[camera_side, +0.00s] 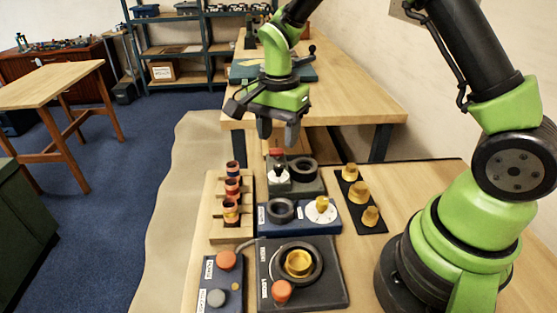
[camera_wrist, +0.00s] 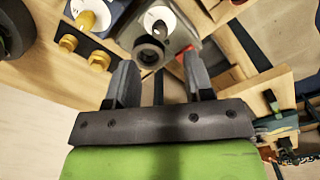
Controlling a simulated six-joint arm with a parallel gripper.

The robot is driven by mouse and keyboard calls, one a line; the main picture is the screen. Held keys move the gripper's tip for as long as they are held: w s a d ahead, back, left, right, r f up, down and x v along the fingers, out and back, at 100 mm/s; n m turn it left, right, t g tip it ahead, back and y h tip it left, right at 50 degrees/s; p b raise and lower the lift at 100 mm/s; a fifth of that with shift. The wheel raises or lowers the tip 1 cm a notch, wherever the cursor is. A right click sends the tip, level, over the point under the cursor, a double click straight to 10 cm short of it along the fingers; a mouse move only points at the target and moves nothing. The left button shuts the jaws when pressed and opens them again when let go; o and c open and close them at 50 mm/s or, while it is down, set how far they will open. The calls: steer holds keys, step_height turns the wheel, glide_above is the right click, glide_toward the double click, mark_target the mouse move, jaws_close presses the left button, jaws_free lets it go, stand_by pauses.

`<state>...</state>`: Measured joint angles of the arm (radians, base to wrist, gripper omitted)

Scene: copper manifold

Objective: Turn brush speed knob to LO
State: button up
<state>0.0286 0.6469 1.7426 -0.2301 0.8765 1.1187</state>
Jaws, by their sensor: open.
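A blue box (camera_side: 300,221) on the table carries a yellow knob (camera_side: 322,203) on a white dial (camera_side: 329,215), beside a dark ring. The yellow knob also shows at the upper left in the wrist view (camera_wrist: 87,19). Behind it, a grey box (camera_side: 309,186) carries another white dial (camera_side: 274,177) with a dark knob; that dial is at the top in the wrist view (camera_wrist: 153,16). The lettering is too small to read, so I cannot tell which is brush speed. My gripper (camera_side: 278,133) is open and empty, above and apart from the grey box; its fingers show in the wrist view (camera_wrist: 161,78).
A wooden rack (camera_side: 217,235) with several copper-coloured parts stands left. A black strip (camera_side: 377,222) with three brass fittings lies right. In front are a dark fixture (camera_side: 335,292) with a brass ring and orange knob, and a blue control box (camera_side: 208,268). A workbench (camera_side: 360,100) stands behind.

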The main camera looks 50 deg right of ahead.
mark_target(278, 164)
step_height(278, 164, down, 7)
steer(key=shift+r, duration=0.1)
stand_by(0.3)
jaws_close()
